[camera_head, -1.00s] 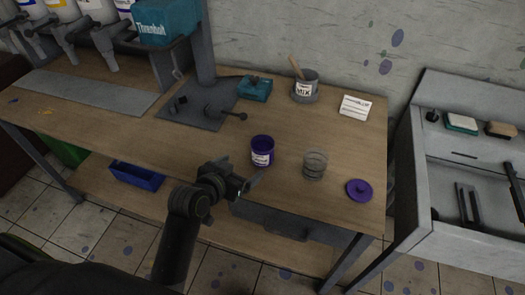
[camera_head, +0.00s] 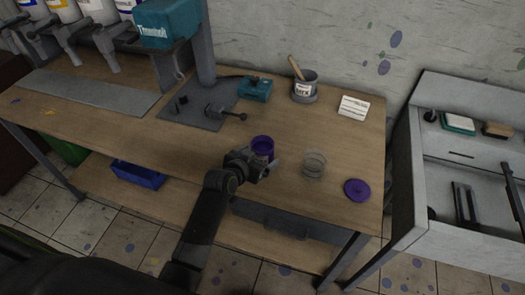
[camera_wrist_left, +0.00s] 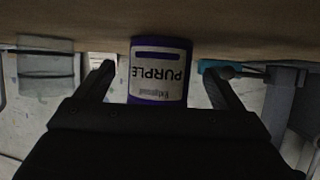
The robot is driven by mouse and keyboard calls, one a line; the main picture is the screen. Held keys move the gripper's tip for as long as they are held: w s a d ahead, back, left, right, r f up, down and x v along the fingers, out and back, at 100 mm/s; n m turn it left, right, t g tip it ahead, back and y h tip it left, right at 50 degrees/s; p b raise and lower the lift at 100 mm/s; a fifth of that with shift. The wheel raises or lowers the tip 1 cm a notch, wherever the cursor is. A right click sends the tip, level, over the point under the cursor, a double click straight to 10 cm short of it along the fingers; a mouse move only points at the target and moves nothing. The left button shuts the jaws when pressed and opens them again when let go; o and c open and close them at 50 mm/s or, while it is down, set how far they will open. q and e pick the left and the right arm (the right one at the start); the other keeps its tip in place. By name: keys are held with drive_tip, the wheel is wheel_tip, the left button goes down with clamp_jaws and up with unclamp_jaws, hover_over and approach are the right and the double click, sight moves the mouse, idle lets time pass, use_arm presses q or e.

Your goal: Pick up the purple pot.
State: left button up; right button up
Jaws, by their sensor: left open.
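The purple pot (camera_head: 262,146) stands upright on the wooden table near its front edge in the head view. In the left wrist view the pot (camera_wrist_left: 159,72) appears upside down, with a white label reading PURPLE. My left gripper (camera_head: 268,166) is just in front of the pot and hides its lower part. In the wrist view the left gripper's fingers (camera_wrist_left: 161,80) are open, one on each side of the pot, with gaps between them and it. The right gripper is not in view.
A clear glass (camera_head: 313,164) stands close to the right of the pot. A purple lid (camera_head: 357,190) lies farther right. A mixing pot with a stick (camera_head: 304,88), a white card (camera_head: 354,106) and a teal press (camera_head: 168,25) are farther back. Bare table (camera_head: 200,143) lies left of the pot.

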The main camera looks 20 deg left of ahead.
use_arm(q)
drive_tip(key=shift+x, duration=0.9)
drive_tip(key=shift+c, duration=0.2)
drive_tip(key=c, duration=1.2)
drive_tip(key=shift+o, duration=0.2)
drive_tip(key=shift+r, duration=0.1)
drive_tip(key=shift+r, duration=0.1)
